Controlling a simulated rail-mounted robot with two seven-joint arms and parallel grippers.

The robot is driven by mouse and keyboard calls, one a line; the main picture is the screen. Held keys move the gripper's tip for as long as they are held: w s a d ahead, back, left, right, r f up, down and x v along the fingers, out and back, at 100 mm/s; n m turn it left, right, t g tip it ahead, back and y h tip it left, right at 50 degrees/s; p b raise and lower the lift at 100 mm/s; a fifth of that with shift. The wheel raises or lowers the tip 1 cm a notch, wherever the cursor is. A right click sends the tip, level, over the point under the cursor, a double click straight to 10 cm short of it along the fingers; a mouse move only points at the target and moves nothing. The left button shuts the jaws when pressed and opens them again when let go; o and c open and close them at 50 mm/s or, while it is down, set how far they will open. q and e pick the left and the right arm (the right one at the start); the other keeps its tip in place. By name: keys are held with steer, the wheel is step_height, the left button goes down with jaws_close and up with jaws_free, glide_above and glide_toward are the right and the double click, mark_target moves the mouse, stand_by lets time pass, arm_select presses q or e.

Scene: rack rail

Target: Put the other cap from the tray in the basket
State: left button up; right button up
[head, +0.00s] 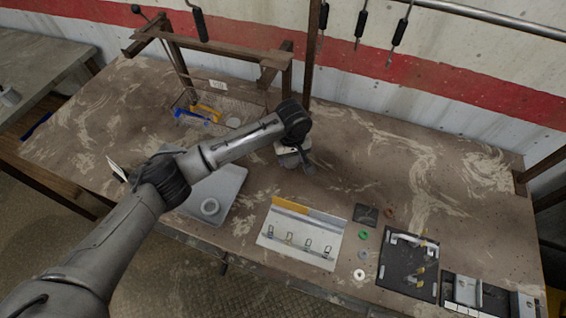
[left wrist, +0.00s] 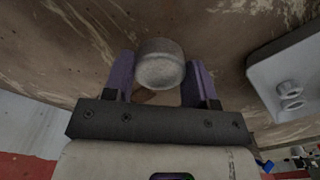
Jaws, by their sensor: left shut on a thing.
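My left gripper (head: 296,160) is shut on a round grey cap (left wrist: 160,64), held between its two purple fingers in the left wrist view. In the head view the wrist and arm hide most of what it grips. The gripper is to the right of the wire basket (head: 262,103) and of the grey tray (head: 232,184). The basket stands at the back of the bench with blue and yellow things and a pale round piece (head: 233,122) in it. The tray also shows in the left wrist view (left wrist: 290,62). A pale ring-like piece (head: 209,206) sits on it. My right gripper is not in view.
A brown frame (head: 225,47) stands over the basket. A white board with hooks (head: 300,235), several small rings and a black panel (head: 408,265) lie at the front right. Tools hang along the wall. The bench at the back right is clear.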

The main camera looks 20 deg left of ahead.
mark_target(284, 169)
arm_select(q)
steer(key=shift+w+a+f, duration=0.1)
steer(key=shift+a+f, duration=0.3)
steer(key=shift+a, duration=0.2)
steer(key=shift+w+a+f, duration=0.1)
steer(key=shift+a+f, duration=0.25)
steer(key=shift+a, duration=0.25)
steer(key=shift+f+b, duration=0.65)
steer(key=shift+f, duration=1.35)
steer(key=shift+f, duration=0.1)
steer(key=o, duration=0.9)
steer(key=shift+r, duration=0.25)
step_height(284, 169, up, 6)
steer(key=shift+f+p, duration=0.1)
steer(key=shift+p, duration=0.65)
steer(key=shift+o, duration=0.5)
steer(key=shift+r, duration=0.75)
